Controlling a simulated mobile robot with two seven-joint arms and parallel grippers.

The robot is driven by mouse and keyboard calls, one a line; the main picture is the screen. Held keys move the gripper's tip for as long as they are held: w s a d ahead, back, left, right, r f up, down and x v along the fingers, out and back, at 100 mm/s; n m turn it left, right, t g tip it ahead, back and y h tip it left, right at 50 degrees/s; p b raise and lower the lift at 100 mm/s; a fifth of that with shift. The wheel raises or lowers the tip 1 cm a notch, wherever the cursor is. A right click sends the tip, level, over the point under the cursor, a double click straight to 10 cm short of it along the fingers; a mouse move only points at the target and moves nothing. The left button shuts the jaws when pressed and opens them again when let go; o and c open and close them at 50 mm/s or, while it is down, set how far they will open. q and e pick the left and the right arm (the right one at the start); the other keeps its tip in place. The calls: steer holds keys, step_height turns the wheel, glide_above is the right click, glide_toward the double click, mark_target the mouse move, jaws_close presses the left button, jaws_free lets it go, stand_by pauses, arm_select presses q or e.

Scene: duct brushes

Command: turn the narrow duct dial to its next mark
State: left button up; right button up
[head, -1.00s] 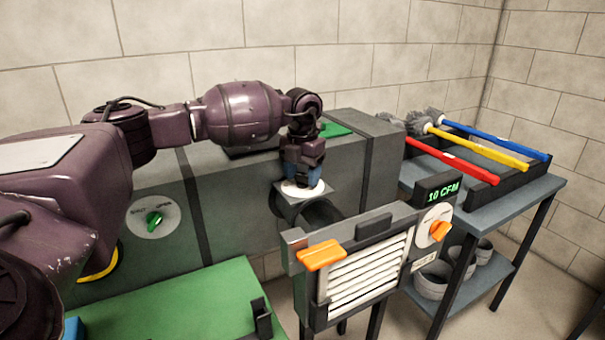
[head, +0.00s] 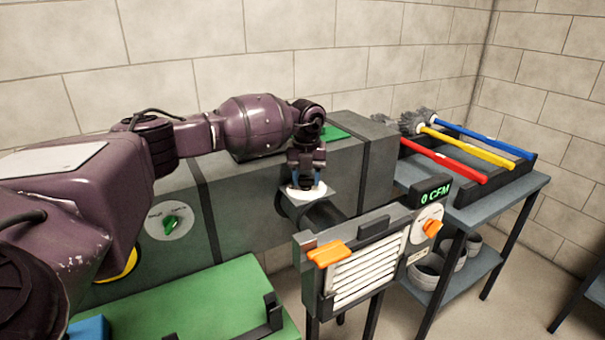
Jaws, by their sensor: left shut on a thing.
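A white round dial (head: 317,193) sits on top of the narrow round duct stub (head: 325,214) that comes out of the large grey duct. My left gripper (head: 306,184) points down over this dial and is shut on its knob, which the fingers mostly hide. I cannot read the dial's marks or its pointer. The display (head: 435,195) on the grille box reads 0 CFM. My right gripper is not in view.
A louvred grille box (head: 362,268) with orange handles stands in front of the stub. A green-knobbed dial (head: 171,223) is on the large duct's face. A green table (head: 190,305) is at front left. Red, yellow and blue brushes (head: 480,155) lie on the right-hand rack.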

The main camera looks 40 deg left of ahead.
mark_target(306, 179)
arm_select(q)
steer(key=o, duration=0.8)
steer(key=shift+o, duration=0.6)
steer(key=shift+r, duration=0.45)
step_height(306, 179, up, 8)
steer(key=shift+r+p, duration=0.15)
steer(key=shift+p, duration=0.45)
steer(key=shift+r, duration=0.85)
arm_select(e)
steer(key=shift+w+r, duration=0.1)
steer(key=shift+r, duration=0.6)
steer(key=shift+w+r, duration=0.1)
